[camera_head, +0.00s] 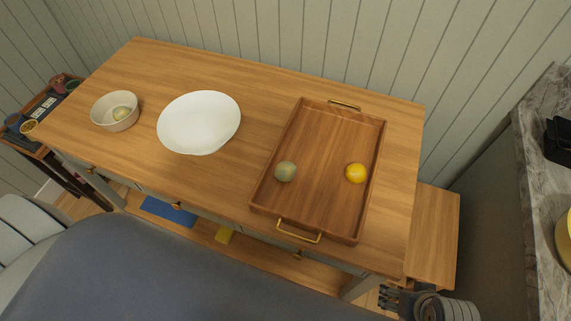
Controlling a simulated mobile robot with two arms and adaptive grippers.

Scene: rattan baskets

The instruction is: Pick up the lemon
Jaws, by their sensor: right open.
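The lemon (356,173) is yellow and round. It lies in the right half of the wooden tray (326,219), which has a gold handle at each end. My right gripper (388,297) is at the bottom right, below and beyond the table's front right corner. It is open, well apart from the lemon and touching nothing that I can see. My left gripper is not in view.
A grey-green round fruit (285,171) lies left of the lemon in the tray. A marble counter (541,170) is at the right.

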